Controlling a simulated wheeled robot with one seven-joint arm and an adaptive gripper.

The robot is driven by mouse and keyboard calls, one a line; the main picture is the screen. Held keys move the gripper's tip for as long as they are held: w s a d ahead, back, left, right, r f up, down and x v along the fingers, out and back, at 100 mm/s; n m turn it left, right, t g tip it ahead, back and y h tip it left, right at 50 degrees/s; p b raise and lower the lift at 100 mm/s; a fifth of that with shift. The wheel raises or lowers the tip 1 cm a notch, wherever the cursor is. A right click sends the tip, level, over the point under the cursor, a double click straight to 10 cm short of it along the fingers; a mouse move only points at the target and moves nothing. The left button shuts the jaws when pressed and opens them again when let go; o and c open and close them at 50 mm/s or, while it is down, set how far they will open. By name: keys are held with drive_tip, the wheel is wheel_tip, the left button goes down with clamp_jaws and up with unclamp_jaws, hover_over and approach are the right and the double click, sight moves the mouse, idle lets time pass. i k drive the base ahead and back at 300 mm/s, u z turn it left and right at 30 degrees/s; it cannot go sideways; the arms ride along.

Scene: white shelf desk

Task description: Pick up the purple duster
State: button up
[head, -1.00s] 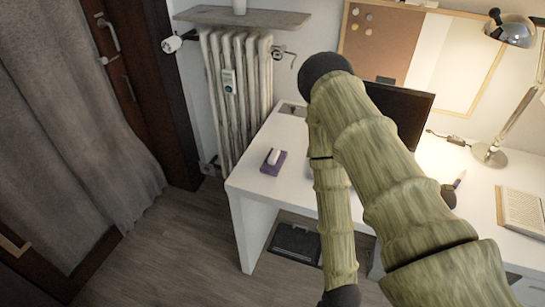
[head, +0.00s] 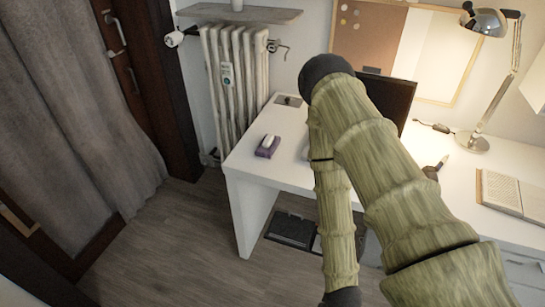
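The purple duster (head: 268,152) lies on the white desk (head: 240,163) near its left end. It is a small purple block, and a white piece (head: 268,141) shows on its top. My arm crosses the middle and right of the head view, its elbow up over the desk and its lower part hanging in front of the desk's front edge. My gripper is out of the frame below, so its fingers cannot be seen. Nothing of my arm touches the duster in this view.
A monitor (head: 398,97) stands behind my arm. A desk lamp (head: 473,143) and an open book (head: 512,193) are on the right of the desk. A radiator (head: 236,75) is behind the left end. A dark flat object (head: 291,230) lies under the desk. The floor (head: 177,250) at left is clear.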

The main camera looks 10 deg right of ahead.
sight(268, 145)
drive_tip(key=k, duration=0.15)
drive_tip(key=u, duration=1.45)
drive_tip(key=i, duration=1.15)
drive_tip(key=z, duration=1.95)
